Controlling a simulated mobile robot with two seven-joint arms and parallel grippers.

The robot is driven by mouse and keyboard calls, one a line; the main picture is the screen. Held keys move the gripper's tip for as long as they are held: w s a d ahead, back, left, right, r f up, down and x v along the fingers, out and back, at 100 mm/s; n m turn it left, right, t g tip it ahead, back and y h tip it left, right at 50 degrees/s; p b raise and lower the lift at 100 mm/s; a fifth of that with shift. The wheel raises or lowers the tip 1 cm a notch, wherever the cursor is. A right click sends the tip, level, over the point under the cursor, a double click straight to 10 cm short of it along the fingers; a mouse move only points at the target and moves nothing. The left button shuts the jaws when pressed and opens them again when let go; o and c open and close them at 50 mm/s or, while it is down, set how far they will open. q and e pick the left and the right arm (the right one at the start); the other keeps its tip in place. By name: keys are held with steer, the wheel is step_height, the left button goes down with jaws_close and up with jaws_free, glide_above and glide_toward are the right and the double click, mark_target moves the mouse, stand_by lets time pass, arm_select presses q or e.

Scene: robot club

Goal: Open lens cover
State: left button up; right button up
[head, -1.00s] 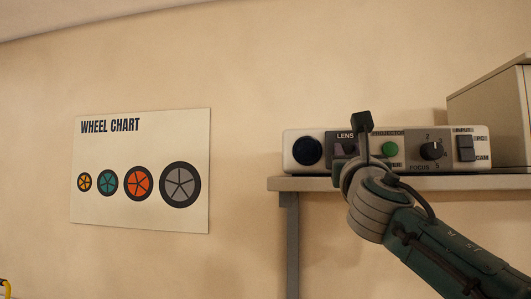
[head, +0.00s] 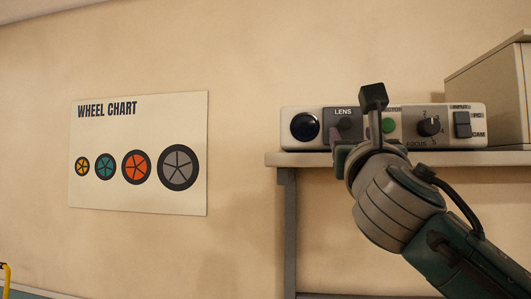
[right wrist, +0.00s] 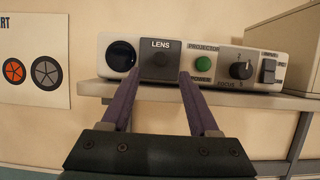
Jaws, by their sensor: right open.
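The projector (head: 390,142) is a long pale box on a wall shelf. At its left end is a round dark lens (head: 305,127) with a bluish, glassy rim; it also shows in the right wrist view (right wrist: 121,55). Beside it is a dark panel marked LENS (head: 343,113) with a small dark knob (right wrist: 160,65). My right gripper (right wrist: 160,76) is open and empty; its purple fingers are apart, below and in front of the LENS panel. My left gripper is not in view.
The projector also has a green button (head: 388,126), a focus dial (head: 428,126) and an input switch (head: 462,124). The shelf (head: 290,159) runs beneath it. A beige box (head: 490,92) stands at the right. A wheel chart (head: 138,150) hangs on the wall at left.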

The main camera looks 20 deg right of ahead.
steer(key=v, duration=0.2)
steer(key=shift+s+a+f+b, duration=0.15)
steer(key=shift+s+a+b, duration=0.1)
steer(key=shift+s+b, duration=0.1)
steer(key=shift+w, duration=0.1)
steer(key=s+a+f+m+g+y+p, duration=0.25)
steer(key=s+f+m+g, duration=0.3)
steer(key=f+m, duration=0.45)
steer(key=s+a+f+m+g+y+p, duration=0.15)
steer(key=s+f+m+g+y, duration=0.4)
steer(key=f, duration=0.65)
steer(key=s+a+f+m+g+y+p, duration=0.1)
steer(key=s+a+f+m+g+y, duration=0.1)
steer(key=s+m, duration=0.4)
steer(key=s+a+f+m+g+y+p, duration=0.1)
steer(key=s+a+f+m, duration=0.4)
steer(key=s, duration=0.6)
steer(key=shift+s+a+m+g+y+p, duration=0.25)
steer(key=shift+a+m+g+y+p, duration=0.15)
steer(key=shift+m+g, duration=0.4)
